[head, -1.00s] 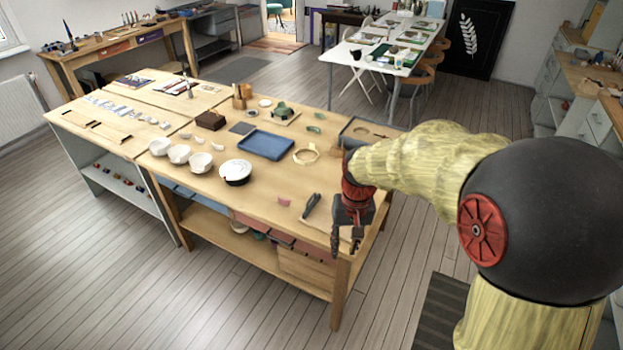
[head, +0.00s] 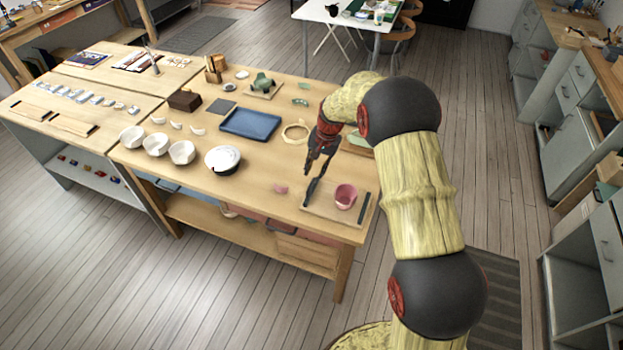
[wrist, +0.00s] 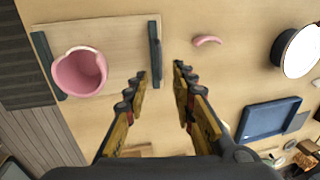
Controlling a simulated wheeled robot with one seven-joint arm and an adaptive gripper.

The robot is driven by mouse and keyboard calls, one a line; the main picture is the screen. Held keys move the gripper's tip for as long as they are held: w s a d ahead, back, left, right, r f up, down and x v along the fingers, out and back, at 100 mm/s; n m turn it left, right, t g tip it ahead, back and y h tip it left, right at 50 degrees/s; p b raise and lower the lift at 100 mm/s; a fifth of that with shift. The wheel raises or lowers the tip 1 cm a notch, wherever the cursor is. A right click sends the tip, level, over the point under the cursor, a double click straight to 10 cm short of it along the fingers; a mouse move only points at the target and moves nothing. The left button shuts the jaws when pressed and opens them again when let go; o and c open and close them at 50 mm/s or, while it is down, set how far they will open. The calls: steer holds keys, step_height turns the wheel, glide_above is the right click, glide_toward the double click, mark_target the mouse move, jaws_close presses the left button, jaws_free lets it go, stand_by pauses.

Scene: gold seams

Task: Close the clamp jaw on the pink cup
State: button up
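The pink cup (head: 345,197) stands upright on the clamp's wooden board (head: 326,206), and its rim looks uneven, with a pale broken edge in the wrist view (wrist: 80,74). One dark bar jaw (head: 363,208) is close beside the cup; I cannot tell if they touch. The other dark jaw (head: 311,191) stands apart from the cup across bare board, and it also shows in the wrist view (wrist: 155,54). My gripper (wrist: 160,72) is open and empty, pointing down above the table near this far jaw. In the head view my gripper (head: 308,170) is above that jaw's end.
A pink shard (head: 281,189) lies left of the board. The tabletop between the shard and the tray is free.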

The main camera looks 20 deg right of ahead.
mark_target(311, 184)
steer(key=f, duration=0.4)
steer(key=a+f, duration=0.1)
steer(key=f, duration=0.1)
steer(key=shift+w+f+b, duration=0.2)
steer(key=shift+w+b, duration=0.15)
steer(key=shift+b, duration=0.05)
steer(key=shift+c, duration=1.4)
steer(key=c, duration=0.4)
